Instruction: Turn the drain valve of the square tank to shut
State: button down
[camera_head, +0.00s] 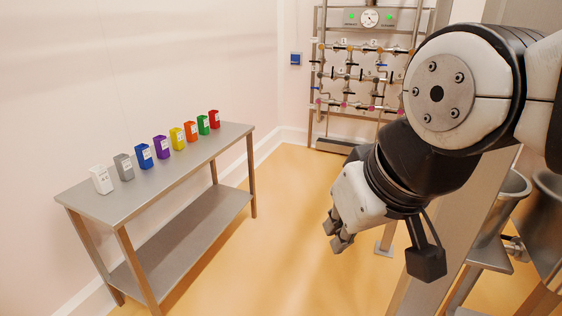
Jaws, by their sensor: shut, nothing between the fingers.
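My gripper (341,242) is in the middle right of the view, pointing down and empty, with its fingers together. It hangs over open floor, to the left of the metal vessels. A grey metal vessel (498,215) with a sloping lower part is partly visible at the right, behind my arm. A second vessel (549,215) is cut off by the right edge. A small metal fitting (515,248) shows between them, low down. I cannot tell whether it is the drain valve, nor which vessel is the square tank. My arm hides much of this area.
A steel table (92,204) with several coloured containers stands along the left wall. A pipe rack (318,75) with several small valves and a gauge (369,18) stands at the back. The orange floor (285,215) between table and arm is clear. A grey post (425,270) stands beside the vessels.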

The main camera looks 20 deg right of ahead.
aim_at(508, 238)
jog(key=u, duration=2.1)
jog(key=i+j+z, duration=0.1)
jog(key=i+z, duration=0.35)
jog(key=i+j+z, duration=0.25)
jog(key=i+z, duration=0.2)
jog(key=i+l+z, duration=0.25)
jog(key=z, duration=0.2)
jog(key=i+l+z, duration=0.1)
jog(key=i+z, duration=0.5)
jog(key=z, duration=0.25)
jog(key=i+z, duration=0.4)
jog(key=i+j+z, duration=0.15)
jog(key=z, duration=0.3)
jog(key=i+l+z, duration=0.25)
jog(key=i, duration=0.25)
jog(key=i+l+z, duration=0.15)
jog(key=i+z, duration=0.15)
jog(key=i, duration=0.2)
jog(key=i+z, duration=0.25)
jog(key=i, duration=0.25)
jog(key=i+z, duration=0.3)
jog(key=i, duration=0.2)
jog(key=i+j+z, duration=0.25)
jog(key=i, duration=0.2)
jog(key=i+j+z, duration=0.3)
jog(key=i, duration=0.2)
jog(key=z, duration=1.75)
jog(key=i+z, duration=0.1)
jog(key=i, duration=0.5)
jog(key=k, duration=0.8)
